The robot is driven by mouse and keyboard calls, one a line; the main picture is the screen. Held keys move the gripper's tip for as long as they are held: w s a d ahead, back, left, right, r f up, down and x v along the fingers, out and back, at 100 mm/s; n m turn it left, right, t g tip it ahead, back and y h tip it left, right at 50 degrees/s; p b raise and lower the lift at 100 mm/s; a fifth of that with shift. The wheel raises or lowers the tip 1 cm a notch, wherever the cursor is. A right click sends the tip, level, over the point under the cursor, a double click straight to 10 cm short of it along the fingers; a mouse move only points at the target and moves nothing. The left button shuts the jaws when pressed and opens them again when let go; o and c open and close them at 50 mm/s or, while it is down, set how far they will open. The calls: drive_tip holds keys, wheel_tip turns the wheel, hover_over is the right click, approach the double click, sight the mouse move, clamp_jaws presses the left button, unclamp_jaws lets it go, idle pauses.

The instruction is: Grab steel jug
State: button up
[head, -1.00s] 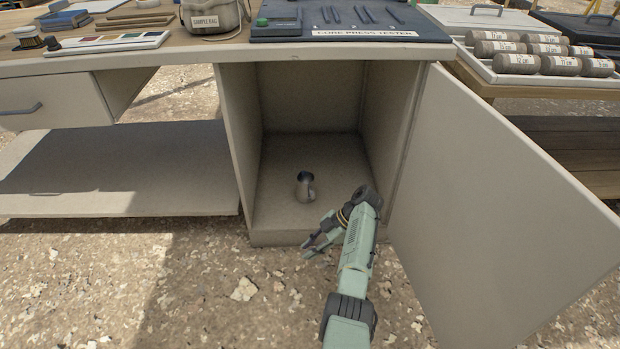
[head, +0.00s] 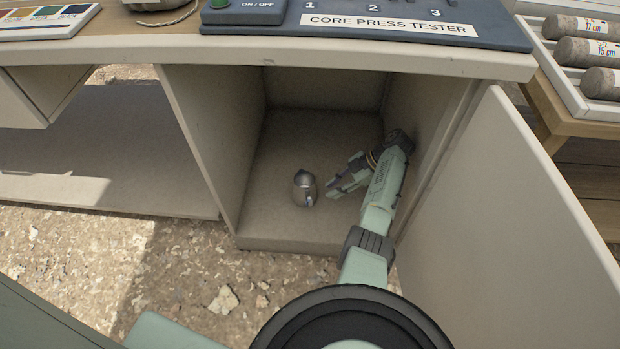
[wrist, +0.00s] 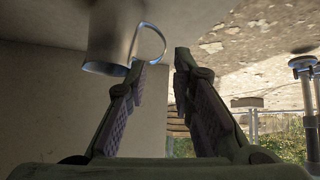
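The steel jug (head: 304,190) stands upright on the floor of the open cabinet, near its left front. In the wrist view the jug (wrist: 108,42) appears inverted at the upper left, with its loop handle (wrist: 152,40) toward the space between the fingers. My gripper (head: 332,194) is inside the cabinet, just right of the jug, pointing left toward it. In the wrist view my gripper (wrist: 158,62) is open with its fingers apart. The left fingertip is close to the jug's rim and handle; I cannot tell if it touches. Nothing is between the fingers.
The cabinet's left wall (head: 215,140) is left of the jug, and its open door (head: 520,200) stands at the right beside my arm. The worktop (head: 350,52) with the core press tester (head: 390,22) is overhead. The cabinet floor behind the jug is clear.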

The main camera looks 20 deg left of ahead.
sight(311, 203)
drive_tip(key=x, duration=1)
drive_tip(key=shift+s+a+f, duration=0.1)
drive_tip(key=shift+a+f, duration=0.15)
drive_tip(key=shift+c, duration=0.2)
clamp_jaws()
idle(0.3)
